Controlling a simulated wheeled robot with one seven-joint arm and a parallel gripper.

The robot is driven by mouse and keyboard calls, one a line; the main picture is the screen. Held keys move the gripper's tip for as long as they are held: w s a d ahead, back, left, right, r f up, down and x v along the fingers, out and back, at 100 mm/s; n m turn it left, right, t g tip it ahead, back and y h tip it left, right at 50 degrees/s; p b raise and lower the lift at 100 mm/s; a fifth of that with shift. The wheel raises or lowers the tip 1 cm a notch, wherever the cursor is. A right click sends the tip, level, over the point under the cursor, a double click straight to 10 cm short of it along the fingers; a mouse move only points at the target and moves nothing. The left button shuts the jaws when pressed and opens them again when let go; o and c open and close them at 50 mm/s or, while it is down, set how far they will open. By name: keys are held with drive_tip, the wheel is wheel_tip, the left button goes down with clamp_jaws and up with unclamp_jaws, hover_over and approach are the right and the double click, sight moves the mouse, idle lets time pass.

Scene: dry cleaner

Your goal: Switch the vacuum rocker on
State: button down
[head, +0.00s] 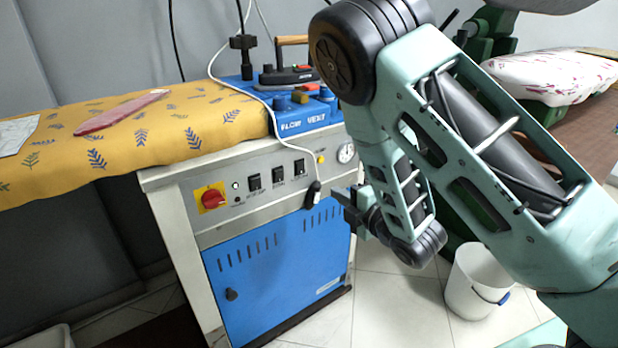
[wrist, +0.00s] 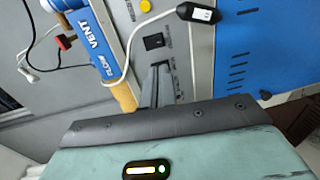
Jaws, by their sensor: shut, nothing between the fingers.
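The vacuum rocker is on the machine's front panel (head: 225,194), among a row of black rockers: left (head: 254,182), middle (head: 278,174) and right (head: 299,167). Their labels are too small to read, so I cannot tell which is the vacuum one or how each is set. My gripper (head: 338,198) is in front of the panel's right end, its fingers pointing left. In the wrist view my gripper (wrist: 160,70) has its fingers together, over the panel. One black rocker (wrist: 154,41) shows just beyond the fingertips; the fingers hide part of the panel. Contact cannot be told.
A red rotary switch (head: 212,198) sits left of the rockers. A dark plug-like piece (head: 313,194) hangs on a white cable across the panel's right side. The blue cabinet door (head: 270,275) is below. A white bucket (head: 478,282) stands on the floor at right.

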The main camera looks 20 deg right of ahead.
sight(302, 172)
drive_tip(key=x, duration=1.2)
drive_tip(key=shift+w+a+b, duration=0.1)
drive_tip(key=shift+w+b, duration=0.2)
drive_tip(key=shift+b, duration=0.1)
drive_tip(key=shift+f, duration=0.2)
drive_tip(key=shift+w+f+b, duration=0.1)
drive_tip(key=shift+f+b, duration=0.05)
drive_tip(key=shift+b, duration=0.45)
drive_tip(key=shift+r, duration=0.2)
